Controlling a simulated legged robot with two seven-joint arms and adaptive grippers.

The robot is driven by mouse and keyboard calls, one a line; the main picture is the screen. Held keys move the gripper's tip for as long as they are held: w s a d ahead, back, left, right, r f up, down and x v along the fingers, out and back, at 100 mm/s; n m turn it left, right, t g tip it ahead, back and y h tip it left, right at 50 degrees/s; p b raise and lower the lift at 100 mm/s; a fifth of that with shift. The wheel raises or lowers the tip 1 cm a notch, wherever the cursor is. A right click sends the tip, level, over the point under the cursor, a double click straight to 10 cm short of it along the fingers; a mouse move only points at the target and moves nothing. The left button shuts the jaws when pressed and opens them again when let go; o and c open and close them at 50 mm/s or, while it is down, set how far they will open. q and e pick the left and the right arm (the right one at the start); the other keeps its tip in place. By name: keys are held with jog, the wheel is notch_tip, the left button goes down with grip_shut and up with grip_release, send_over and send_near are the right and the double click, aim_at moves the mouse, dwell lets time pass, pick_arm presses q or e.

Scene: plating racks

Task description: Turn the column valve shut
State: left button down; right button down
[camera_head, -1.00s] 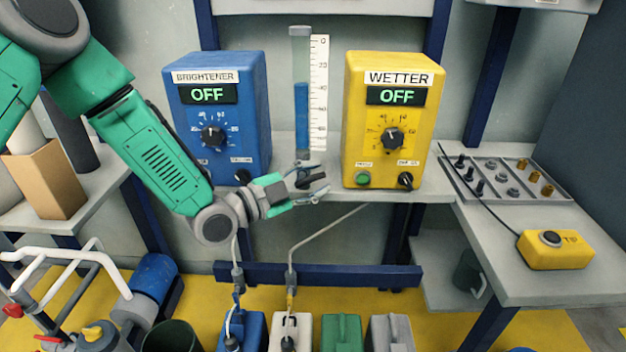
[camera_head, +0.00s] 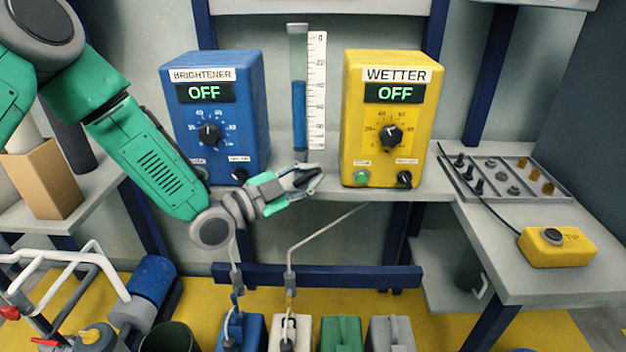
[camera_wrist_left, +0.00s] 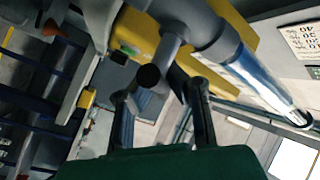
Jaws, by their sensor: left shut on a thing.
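The clear column (camera_head: 299,60) stands upright between the blue and yellow boxes, with blue liquid (camera_head: 299,105) in it and a white scale at its right. My left gripper (camera_head: 308,178) is at the column's foot, shut on the valve handle, and its fingers hide most of the valve in the head view. In the left wrist view the fingers (camera_wrist_left: 165,105) come up on both sides of the grey valve's dark-ended handle (camera_wrist_left: 149,77), and the column (camera_wrist_left: 258,78) runs off to the right. The handle's exact angle is hard to tell. My right gripper is out of view.
The blue BRIGHTENER box (camera_head: 225,110) stands close to my left forearm and reads OFF. The yellow WETTER box (camera_head: 388,115) is just right of the column and reads OFF. A grey hose (camera_head: 320,232) passes below the shelf. Several canisters stand below.

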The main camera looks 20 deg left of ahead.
pick_arm(q)
jog(key=n+t+b, duration=0.2)
jog(key=b, duration=0.1)
jog(key=n+t+b, duration=0.2)
jog(key=b, duration=0.1)
jog(key=a+n+t+b, duration=0.1)
jog(key=n+t+b, duration=0.1)
jog(key=n+b, duration=0.1)
jog(key=shift+s+a+f+t, duration=0.1)
jog(key=shift+s+f+t, duration=0.15)
jog(key=shift+s+t, duration=0.05)
jog(key=shift+s+a+r+n+t+y+b, duration=0.1)
jog(key=shift+a+r+n+t+y+b, duration=0.1)
jog(key=shift+n+t+y+b, duration=0.85)
jog(key=shift+a+r+n+t+y+b, duration=0.15)
jog(key=shift+n+t+y+b, duration=0.35)
jog(key=shift+n, duration=0.95)
jog(key=c, duration=1.5)
grip_release()
jog(key=shift+c, duration=0.2)
jog(key=shift+a+r+t, duration=0.1)
jog(key=shift+r+t, duration=0.05)
jog(key=shift+t, duration=0.1)
jog(key=v, duration=1.2)
